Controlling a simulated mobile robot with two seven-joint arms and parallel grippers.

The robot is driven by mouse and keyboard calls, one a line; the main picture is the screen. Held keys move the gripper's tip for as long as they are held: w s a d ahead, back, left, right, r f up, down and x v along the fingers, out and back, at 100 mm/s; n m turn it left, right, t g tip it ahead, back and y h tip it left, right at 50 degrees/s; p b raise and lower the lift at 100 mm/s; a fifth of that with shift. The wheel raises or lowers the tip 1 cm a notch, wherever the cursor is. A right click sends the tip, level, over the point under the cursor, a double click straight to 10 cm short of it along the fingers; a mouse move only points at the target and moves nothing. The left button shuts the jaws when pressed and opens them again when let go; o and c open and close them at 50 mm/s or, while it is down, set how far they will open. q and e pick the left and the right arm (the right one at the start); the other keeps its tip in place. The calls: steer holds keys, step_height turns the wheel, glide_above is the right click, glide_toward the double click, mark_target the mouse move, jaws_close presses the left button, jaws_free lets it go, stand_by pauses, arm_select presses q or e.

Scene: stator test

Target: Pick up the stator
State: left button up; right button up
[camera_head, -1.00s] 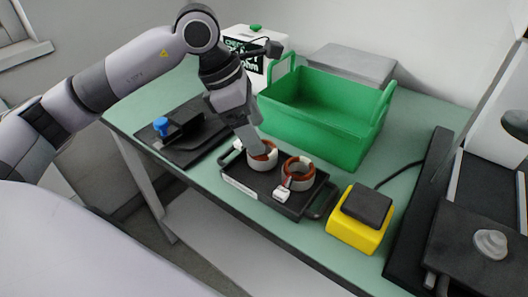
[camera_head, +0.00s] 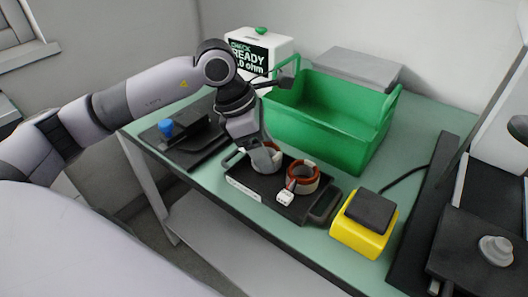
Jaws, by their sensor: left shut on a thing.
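Two ring-shaped stators with copper-brown windings are on a black tray (camera_head: 242,186) near the middle of the table. My left gripper (camera_head: 264,152) reaches down from the left and is shut on the left stator (camera_head: 267,164), partly hiding it. Whether this stator touches the tray cannot be told. The right stator (camera_head: 302,178) sits on the tray just beside it, with a white connector (camera_head: 285,197) in front. My right gripper is not in view.
A green bin (camera_head: 325,125) stands close behind the tray. A yellow box with a black top (camera_head: 364,230) stands to the right. A black fixture with a blue knob (camera_head: 166,128) is at the left. A white tester (camera_head: 260,50) stands behind.

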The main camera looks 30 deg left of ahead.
arm_select(q)
steer(key=shift+r, duration=0.15)
step_height(320, 180, up, 20)
steer(key=p, duration=0.2)
